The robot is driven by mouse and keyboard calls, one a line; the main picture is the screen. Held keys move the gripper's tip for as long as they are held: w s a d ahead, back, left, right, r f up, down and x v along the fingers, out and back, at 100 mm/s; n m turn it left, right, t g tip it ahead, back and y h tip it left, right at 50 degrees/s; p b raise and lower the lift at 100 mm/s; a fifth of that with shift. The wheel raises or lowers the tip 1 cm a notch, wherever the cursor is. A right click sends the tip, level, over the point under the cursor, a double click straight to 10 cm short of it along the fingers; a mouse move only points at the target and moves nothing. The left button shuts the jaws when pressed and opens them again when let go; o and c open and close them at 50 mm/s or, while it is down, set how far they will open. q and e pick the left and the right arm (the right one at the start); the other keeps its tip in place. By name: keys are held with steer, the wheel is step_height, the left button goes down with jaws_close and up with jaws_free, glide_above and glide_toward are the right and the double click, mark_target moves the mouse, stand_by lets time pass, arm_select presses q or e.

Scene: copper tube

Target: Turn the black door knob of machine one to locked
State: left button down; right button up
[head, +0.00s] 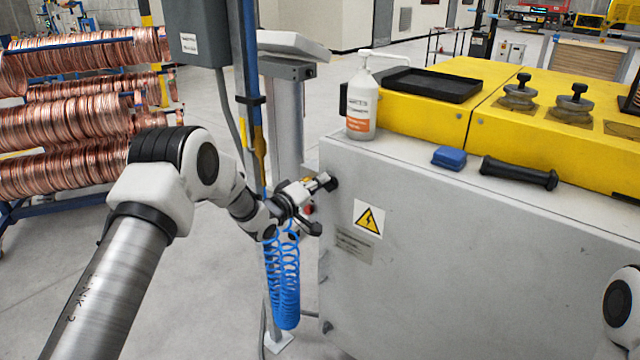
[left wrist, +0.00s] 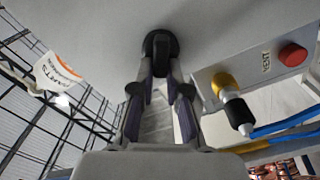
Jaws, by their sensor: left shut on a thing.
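The black door knob (head: 331,181) sits on the grey side panel of the machine (head: 450,270), near its left edge. It also shows at the top middle of the left wrist view (left wrist: 160,43). My left gripper (head: 324,181) reaches it from the left. In the left wrist view both fingers (left wrist: 160,70) close on the knob from either side. The gripper partly hides the knob in the head view, and its exact turn angle is hard to tell. My right gripper is out of view; only part of my right arm shows at the right edge.
A yellow warning sign (head: 368,219) is on the panel. A white pump bottle (head: 361,108), a blue block (head: 449,158) and a black handle (head: 518,172) are on top. A blue coiled hose (head: 282,285) hangs beside my left arm. A red button (left wrist: 293,55) is right of the knob.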

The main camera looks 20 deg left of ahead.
arm_select(q)
steer(key=n, duration=0.6)
steer(key=shift+w+a+f, duration=0.1)
steer(key=shift+a+f, duration=0.05)
steer(key=shift+f, duration=0.25)
steer(key=shift+n, duration=0.3)
steer(key=c, duration=1.2)
jaws_free()
steer(key=shift+o, duration=0.2)
steer(key=shift+f, duration=0.1)
steer(key=v, duration=1.2)
